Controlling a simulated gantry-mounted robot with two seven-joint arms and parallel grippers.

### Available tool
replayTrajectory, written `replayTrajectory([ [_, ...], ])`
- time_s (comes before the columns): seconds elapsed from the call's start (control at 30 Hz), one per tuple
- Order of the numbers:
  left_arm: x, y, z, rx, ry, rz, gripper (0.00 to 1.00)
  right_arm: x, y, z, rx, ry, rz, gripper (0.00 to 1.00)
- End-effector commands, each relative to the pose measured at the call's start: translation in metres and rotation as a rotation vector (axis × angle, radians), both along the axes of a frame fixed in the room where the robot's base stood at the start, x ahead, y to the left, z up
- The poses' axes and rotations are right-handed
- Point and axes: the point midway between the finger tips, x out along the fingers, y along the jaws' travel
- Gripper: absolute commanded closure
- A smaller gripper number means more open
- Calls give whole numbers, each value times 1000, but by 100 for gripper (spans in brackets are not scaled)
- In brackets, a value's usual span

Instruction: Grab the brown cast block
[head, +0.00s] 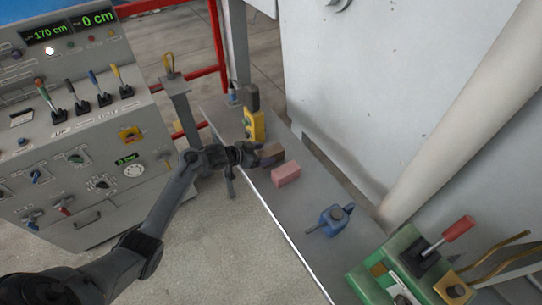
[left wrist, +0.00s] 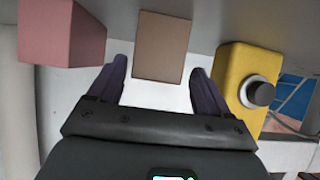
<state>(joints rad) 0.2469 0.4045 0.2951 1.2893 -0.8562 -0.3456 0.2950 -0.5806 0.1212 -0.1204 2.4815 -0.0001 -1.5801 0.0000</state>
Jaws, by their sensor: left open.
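The brown cast block (head: 271,150) sits on the grey shelf, between a pink block and a yellow box, partly covered by my left gripper in the head view. My left gripper (head: 262,157) is at the block's near side. In the left wrist view the brown block (left wrist: 162,47) lies ahead of and between the two spread fingers of the left gripper (left wrist: 159,82), which is open with nothing held. Whether the fingertips touch the block is unclear. My right gripper is in neither view.
A pink block (head: 286,174) and a yellow box (head: 253,125) flank the brown one on the narrow shelf (head: 306,203). A blue object (head: 331,220) and a green machine with a red-handled lever (head: 392,262) stand farther right. A control console (head: 80,120) is at left.

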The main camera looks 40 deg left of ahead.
Motion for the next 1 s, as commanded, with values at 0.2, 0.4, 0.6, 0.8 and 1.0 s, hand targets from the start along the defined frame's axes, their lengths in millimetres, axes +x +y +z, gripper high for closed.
replayTrajectory([
  [0.2, 23, -13, -13, -3, 0, 1, 21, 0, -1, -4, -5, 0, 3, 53],
  [0.4, 31, -16, -17, 0, 0, 0, 21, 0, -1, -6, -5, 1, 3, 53],
  [0.6, 31, -16, -17, 0, 0, 0, 21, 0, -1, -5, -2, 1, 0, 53],
  [0.8, 31, -16, -17, 0, 0, 0, 52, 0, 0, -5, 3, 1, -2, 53],
  [1.0, 31, -16, -17, 0, 0, 0, 83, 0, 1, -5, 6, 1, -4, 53],
])
